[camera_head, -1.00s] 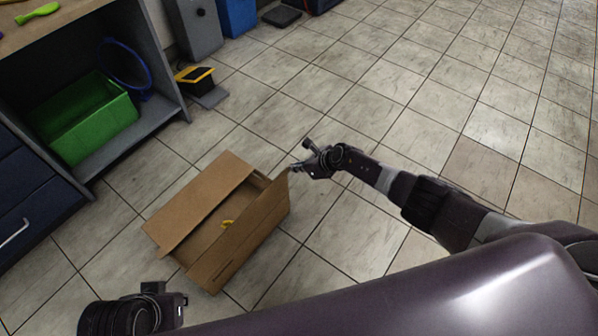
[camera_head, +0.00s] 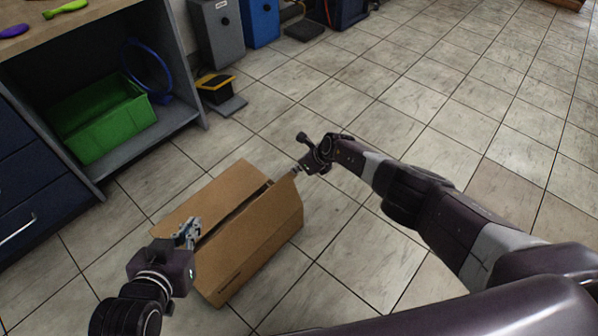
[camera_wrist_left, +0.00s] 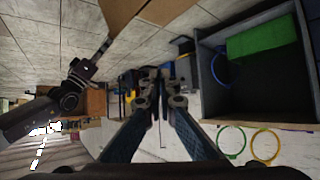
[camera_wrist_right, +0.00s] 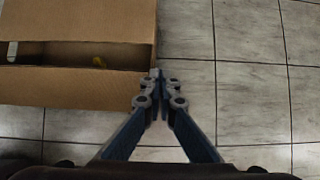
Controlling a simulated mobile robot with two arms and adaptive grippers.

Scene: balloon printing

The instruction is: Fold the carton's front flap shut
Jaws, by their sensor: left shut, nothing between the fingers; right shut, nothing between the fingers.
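The brown carton (camera_head: 255,240) sits on the tiled floor in the head view. Its far flap (camera_head: 215,195) lies over the top. Its front flap (camera_wrist_right: 75,88) leans toward the far flap, with a narrow dark gap between them. My right gripper (camera_head: 297,171) is shut and empty at the carton's right end, by the front flap's corner in the right wrist view (camera_wrist_right: 157,84). My left gripper (camera_head: 190,228) is shut and empty at the left end of the gap. Carton cardboard (camera_wrist_left: 122,12) shows at the top of the left wrist view.
A workbench with a shelf holding a green bin (camera_head: 105,118) and blue ring (camera_head: 147,70) stands at the left. A black-and-yellow pedal (camera_head: 216,88) is on the floor near it. Grey and blue bins (camera_head: 218,30) stand behind. Floor to the right is clear.

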